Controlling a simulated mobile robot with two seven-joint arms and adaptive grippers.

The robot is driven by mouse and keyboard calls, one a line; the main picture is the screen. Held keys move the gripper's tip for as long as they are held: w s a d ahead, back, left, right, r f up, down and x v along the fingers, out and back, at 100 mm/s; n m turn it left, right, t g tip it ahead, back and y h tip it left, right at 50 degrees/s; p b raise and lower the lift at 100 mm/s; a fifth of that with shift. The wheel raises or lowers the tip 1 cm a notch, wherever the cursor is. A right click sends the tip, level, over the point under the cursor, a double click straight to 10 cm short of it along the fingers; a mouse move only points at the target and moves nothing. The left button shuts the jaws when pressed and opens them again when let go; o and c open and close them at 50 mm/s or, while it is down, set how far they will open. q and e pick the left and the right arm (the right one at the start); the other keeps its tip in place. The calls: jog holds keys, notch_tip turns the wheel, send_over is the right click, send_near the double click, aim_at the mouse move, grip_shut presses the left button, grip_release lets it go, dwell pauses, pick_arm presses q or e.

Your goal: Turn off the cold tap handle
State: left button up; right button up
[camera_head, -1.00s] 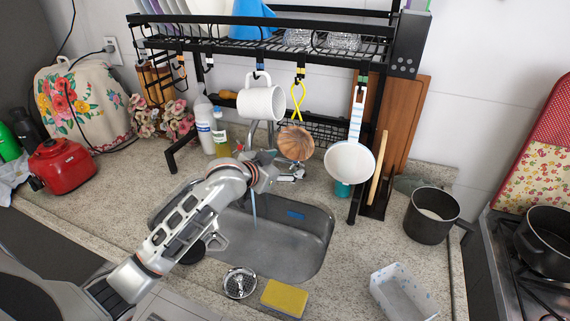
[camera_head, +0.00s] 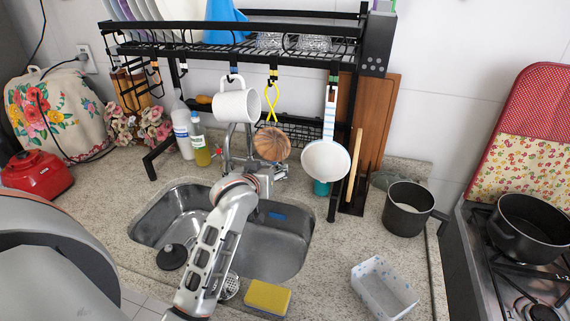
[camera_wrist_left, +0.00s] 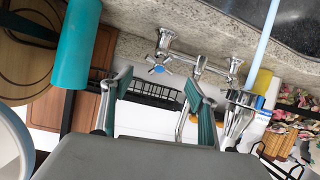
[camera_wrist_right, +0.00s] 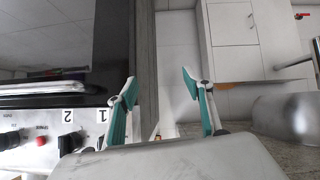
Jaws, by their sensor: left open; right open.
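The chrome tap (camera_head: 232,145) stands behind the sink, partly hidden by my left arm. In the left wrist view, inverted, the cold tap handle (camera_wrist_left: 158,68) is a chrome cross with a blue centre. A second chrome handle (camera_wrist_left: 234,68) sits farther right. A pale blue water stream (camera_wrist_left: 268,32) runs from the spout. My left gripper (camera_wrist_left: 158,78) is open, and the cold handle appears between and just beyond its fingertips; contact cannot be told. In the head view my left gripper (camera_head: 262,180) is mostly hidden. My right gripper (camera_wrist_right: 165,82) is open and empty, facing the stove front.
A black rack (camera_head: 240,48) spans above the sink (camera_head: 270,250). A white mug (camera_head: 237,105), a wooden-looking ladle (camera_head: 272,144) and a white pan (camera_head: 326,160) hang close above the tap. Bottles (camera_head: 183,130) stand left of it. A dark pot (camera_head: 407,209) stands right.

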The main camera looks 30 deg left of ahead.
aim_at(275, 163)
pick_arm(q)
jog(key=x, duration=0.7)
